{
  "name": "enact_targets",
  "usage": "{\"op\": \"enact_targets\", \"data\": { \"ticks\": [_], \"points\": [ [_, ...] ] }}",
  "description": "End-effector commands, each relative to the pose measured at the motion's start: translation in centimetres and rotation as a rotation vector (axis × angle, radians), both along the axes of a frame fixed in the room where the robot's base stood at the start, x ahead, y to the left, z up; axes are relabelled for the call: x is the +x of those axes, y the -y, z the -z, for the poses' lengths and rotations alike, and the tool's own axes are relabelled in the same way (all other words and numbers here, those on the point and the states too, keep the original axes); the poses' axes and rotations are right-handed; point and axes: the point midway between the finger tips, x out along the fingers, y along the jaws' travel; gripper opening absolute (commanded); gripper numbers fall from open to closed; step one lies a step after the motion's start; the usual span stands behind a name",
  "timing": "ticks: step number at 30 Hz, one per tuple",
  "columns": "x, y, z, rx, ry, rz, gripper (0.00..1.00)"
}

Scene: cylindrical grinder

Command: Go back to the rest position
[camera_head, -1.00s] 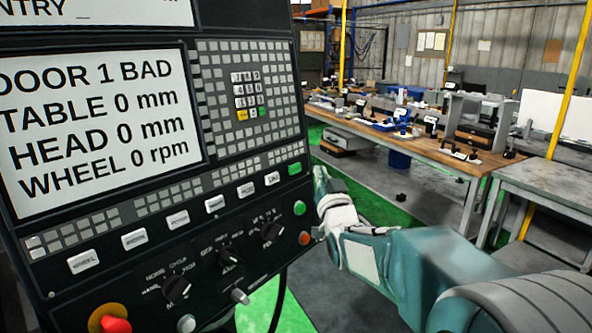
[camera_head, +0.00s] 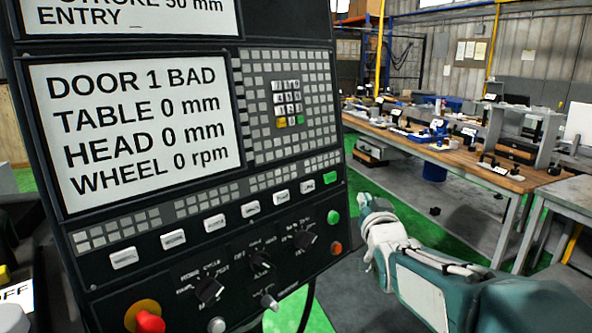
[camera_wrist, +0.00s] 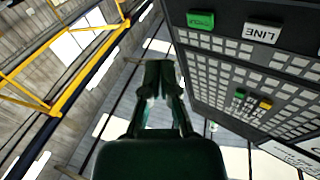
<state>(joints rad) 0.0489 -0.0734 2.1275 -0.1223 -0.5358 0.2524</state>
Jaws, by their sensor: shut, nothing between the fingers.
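My gripper (camera_wrist: 160,75) is in the middle of the wrist view, its fingers together with nothing held. In the head view my arm reaches in from the lower right, and its end shows to the right of the control panel (camera_head: 200,240). The fingers are hard to make out there. The panel's screen (camera_head: 135,125) reads DOOR 1 BAD, TABLE 0 mm, HEAD 0 mm, WHEEL 0 rpm. In the wrist view the panel's keys fill the upper right, apart from the fingers, with a green button (camera_wrist: 201,20) and a LINE button (camera_wrist: 262,31).
A red emergency button (camera_head: 149,321) sits at the panel's lower left. A wooden workbench (camera_head: 455,158) with several parts stands at the back right, and a grey table (camera_head: 560,195) stands nearer.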

Motion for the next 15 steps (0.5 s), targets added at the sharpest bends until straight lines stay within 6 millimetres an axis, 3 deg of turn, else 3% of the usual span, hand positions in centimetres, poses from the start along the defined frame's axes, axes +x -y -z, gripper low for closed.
{"op": "enact_targets", "data": {
  "ticks": [8,15],
  "points": [
    [-8.7,-0.1,4.2,-0.055,-0.385,0.033,0.00],
    [-18.2,-0.6,9.0,-0.096,-0.726,0.014,0.00]
  ]
}}
